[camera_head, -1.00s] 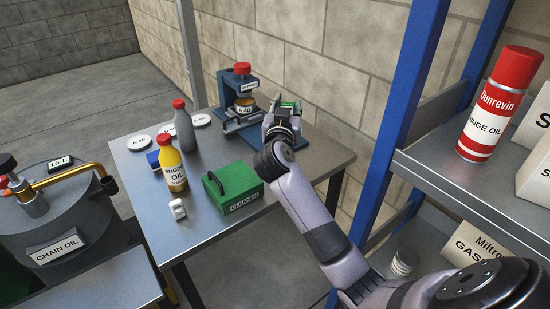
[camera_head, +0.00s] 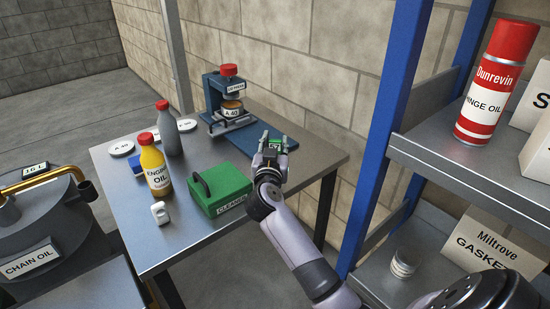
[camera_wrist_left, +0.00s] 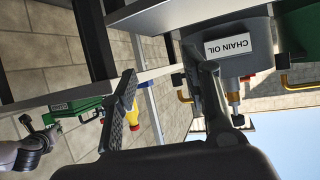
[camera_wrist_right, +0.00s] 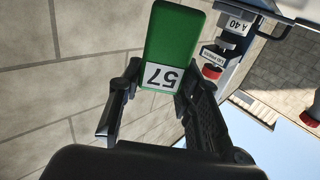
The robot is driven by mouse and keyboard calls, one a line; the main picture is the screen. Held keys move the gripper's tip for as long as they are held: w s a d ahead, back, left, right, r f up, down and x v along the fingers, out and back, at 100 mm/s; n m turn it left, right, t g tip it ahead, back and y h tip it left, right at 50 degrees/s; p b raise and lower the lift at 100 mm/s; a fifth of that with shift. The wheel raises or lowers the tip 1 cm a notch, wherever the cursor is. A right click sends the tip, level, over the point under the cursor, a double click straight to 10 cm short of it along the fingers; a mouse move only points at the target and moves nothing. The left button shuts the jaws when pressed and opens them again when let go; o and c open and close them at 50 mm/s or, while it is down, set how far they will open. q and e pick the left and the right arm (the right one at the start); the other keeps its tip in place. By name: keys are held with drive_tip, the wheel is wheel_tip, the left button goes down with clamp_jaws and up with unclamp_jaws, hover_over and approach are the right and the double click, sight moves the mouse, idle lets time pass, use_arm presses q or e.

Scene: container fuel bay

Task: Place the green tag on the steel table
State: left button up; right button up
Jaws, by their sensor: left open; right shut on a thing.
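In the head view the tag (camera_head: 275,144) shows only as a small green patch at the tips of my right gripper (camera_head: 271,150). They are over the right side of the steel table (camera_head: 190,238); I cannot tell the height of the tag above it. My left gripper (camera_wrist_left: 163,95) is open and empty in the left wrist view, with the chain oil drum beyond it. It is not in the head view.
On the table stand a green cleaner box (camera_head: 222,190), a yellow engine oil bottle (camera_head: 155,170), a grey bottle (camera_head: 168,135), a blue press (camera_head: 215,95) and white discs (camera_head: 121,148). A blue-framed shelf (camera_head: 470,175) stands at right.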

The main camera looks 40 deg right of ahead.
wheel_tip(320, 180, down, 4)
drive_tip(key=shift+r+b, duration=0.1)
drive_tip(key=shift+b, duration=1)
use_arm(q)
wheel_tip(320, 180, up, 10)
drive_tip(key=w+d+t+h, duration=0.2)
drive_tip(key=t, duration=0.4)
drive_tip(key=shift+w, duration=0.4)
drive_tip(key=shift+f, duration=0.2)
drive_tip(key=shift+f+g, duration=0.3)
use_arm(e)
drive_tip(key=o, duration=0.8)
drive_tip(key=shift+c, duration=0.2)
